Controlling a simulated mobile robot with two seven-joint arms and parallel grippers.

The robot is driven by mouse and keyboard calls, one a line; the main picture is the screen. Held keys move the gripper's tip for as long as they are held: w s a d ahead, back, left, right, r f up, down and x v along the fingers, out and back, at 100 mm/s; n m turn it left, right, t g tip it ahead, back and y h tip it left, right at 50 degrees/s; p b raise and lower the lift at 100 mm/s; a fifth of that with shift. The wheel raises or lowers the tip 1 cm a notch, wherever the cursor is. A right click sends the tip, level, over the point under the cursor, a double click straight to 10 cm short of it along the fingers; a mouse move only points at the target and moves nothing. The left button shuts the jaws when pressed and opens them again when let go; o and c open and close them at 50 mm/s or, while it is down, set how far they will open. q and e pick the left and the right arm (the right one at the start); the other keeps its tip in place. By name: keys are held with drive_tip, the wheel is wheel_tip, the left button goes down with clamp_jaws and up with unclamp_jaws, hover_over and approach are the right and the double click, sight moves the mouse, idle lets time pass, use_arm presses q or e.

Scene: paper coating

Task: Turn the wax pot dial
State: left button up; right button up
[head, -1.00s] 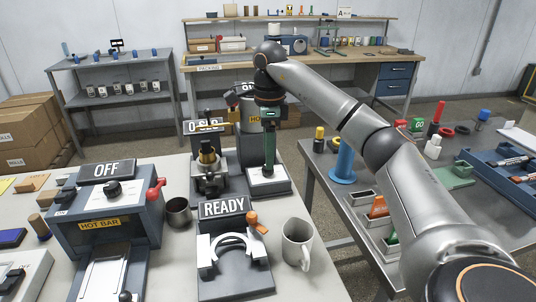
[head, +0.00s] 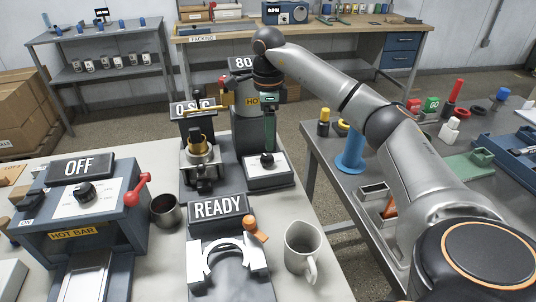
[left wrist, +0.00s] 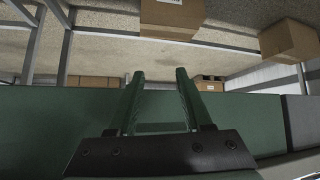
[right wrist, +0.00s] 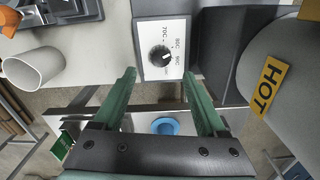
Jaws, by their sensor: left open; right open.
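The wax pot dial is a black round knob (head: 267,160) on a white panel (head: 255,173) in front of the grey wax pot (head: 245,105). In the right wrist view the dial (right wrist: 160,56) is ringed by 70C, 80C and 90C marks; where its pointer sits is hard to tell. A sign (head: 243,64) above the pot reads 80. My right gripper (head: 269,147) is just above the dial, pointing down. Its green fingers (right wrist: 159,76) are spread and empty, apart from the knob. My left gripper (left wrist: 161,73) is open and empty, away from the bench.
A brass-topped device (head: 200,150) stands left of the dial. A READY fixture (head: 218,208) and a white mug (head: 302,248) are in front. The hot bar box (head: 75,215), marked OFF, is at left. A blue stand (head: 351,155) is on the right table.

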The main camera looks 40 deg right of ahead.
sight(268, 156)
wheel_tip(268, 156, down, 7)
drive_tip(key=shift+f, duration=0.1)
idle(0.3)
clamp_jaws()
idle(0.5)
